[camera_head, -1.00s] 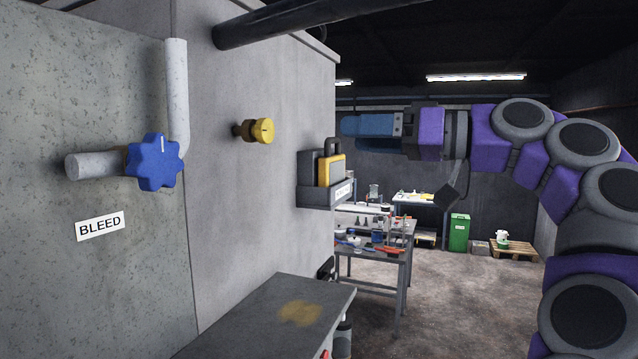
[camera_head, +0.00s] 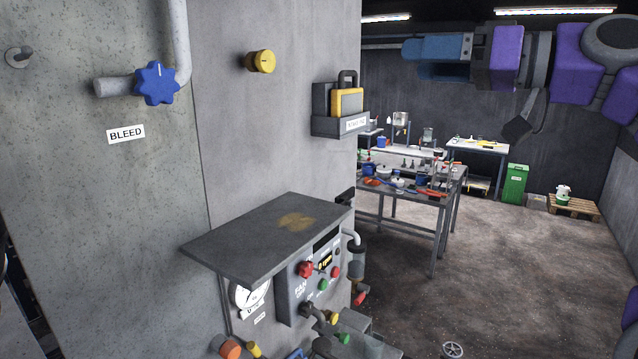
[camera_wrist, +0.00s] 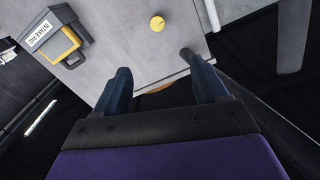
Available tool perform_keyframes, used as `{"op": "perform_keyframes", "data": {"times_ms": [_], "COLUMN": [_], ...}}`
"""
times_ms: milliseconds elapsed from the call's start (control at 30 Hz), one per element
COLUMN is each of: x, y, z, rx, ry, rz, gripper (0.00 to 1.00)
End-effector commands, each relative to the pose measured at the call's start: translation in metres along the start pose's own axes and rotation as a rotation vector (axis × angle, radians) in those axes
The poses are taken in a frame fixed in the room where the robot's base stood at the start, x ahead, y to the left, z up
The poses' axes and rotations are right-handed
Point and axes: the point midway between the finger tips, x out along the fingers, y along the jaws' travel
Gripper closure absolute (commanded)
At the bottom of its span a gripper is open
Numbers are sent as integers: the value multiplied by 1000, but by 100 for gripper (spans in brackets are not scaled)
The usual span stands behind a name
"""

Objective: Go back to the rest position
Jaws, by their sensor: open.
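My gripper (camera_head: 440,48) is at the upper right in the head view, in front of the far dark wall and pointing left. In the wrist view its two blue fingers (camera_wrist: 163,90) stand apart with nothing between them. Beyond the fingers, the wrist view shows the grey machine wall with a yellow knob (camera_wrist: 157,23) and a box holder (camera_wrist: 55,38) with a yellow-fronted case. My gripper is apart from all of these.
A blue star-shaped valve knob (camera_head: 157,83) and the yellow knob (camera_head: 260,61) sit on the grey wall. A shelf (camera_head: 270,235) juts out above a control panel (camera_head: 318,275). A workbench (camera_head: 440,200) stands behind.

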Motion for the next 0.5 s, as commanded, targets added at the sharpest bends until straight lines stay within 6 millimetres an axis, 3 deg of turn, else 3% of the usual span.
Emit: {"op": "perform_keyframes", "data": {"times_ms": [267, 500], "x": [1, 20], "y": [8, -3], "z": [24, 59], "rx": [63, 120], "ry": [-49, -140], "rz": [-17, -24], "gripper": [28, 28]}}
